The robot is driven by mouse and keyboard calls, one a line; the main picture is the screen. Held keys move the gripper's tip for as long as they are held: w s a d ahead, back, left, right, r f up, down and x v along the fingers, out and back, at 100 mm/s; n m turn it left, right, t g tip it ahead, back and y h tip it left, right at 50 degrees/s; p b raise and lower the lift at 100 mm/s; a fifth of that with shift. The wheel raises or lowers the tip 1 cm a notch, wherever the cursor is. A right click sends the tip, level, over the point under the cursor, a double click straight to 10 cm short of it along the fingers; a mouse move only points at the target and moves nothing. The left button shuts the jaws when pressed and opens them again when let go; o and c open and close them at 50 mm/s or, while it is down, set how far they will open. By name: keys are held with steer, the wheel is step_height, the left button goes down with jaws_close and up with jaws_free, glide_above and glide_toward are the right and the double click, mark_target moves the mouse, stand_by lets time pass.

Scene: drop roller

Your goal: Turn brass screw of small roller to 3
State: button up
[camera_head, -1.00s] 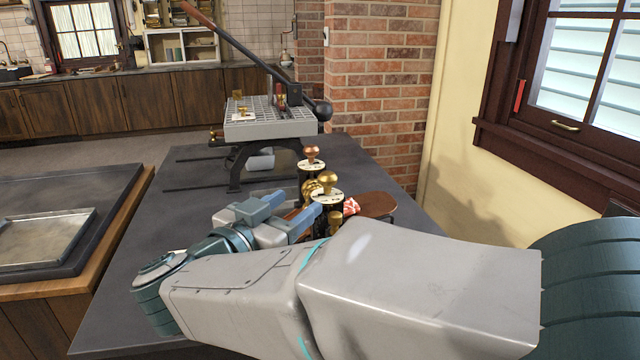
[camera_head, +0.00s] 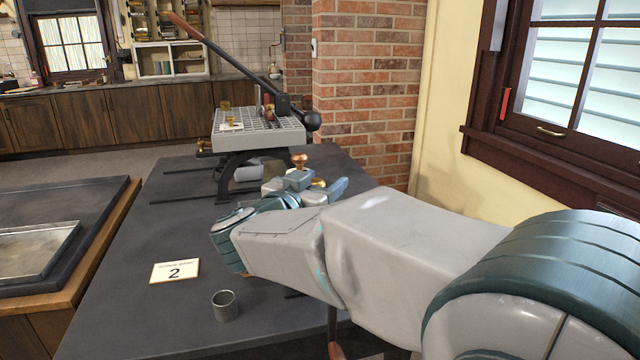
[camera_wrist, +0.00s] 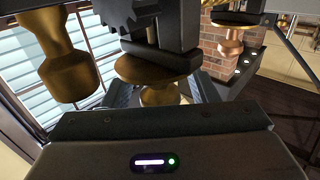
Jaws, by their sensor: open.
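My gripper (camera_head: 318,184) is open at the far end of my arm, at the group of knobbed devices on the dark table. A brass screw knob (camera_head: 319,183) shows partly between its fingers. In the wrist view a round brass knob (camera_wrist: 158,70) sits in the gap between the two fingers; I cannot tell whether they touch it. A copper knob (camera_head: 300,160) stands just behind the gripper and also shows at the upper right of the wrist view (camera_wrist: 230,46). My arm hides most of the rollers, and no dial reading is legible.
A press (camera_head: 258,130) with a long lever stands at the table's far end. A card marked 2 (camera_head: 175,271) and a small metal cup (camera_head: 224,306) are on the dark table (camera_head: 130,315). Another brass part (camera_wrist: 66,62) is close on the left in the wrist view.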

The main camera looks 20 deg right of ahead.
steer(key=c, duration=1)
steer(key=shift+o, duration=0.2)
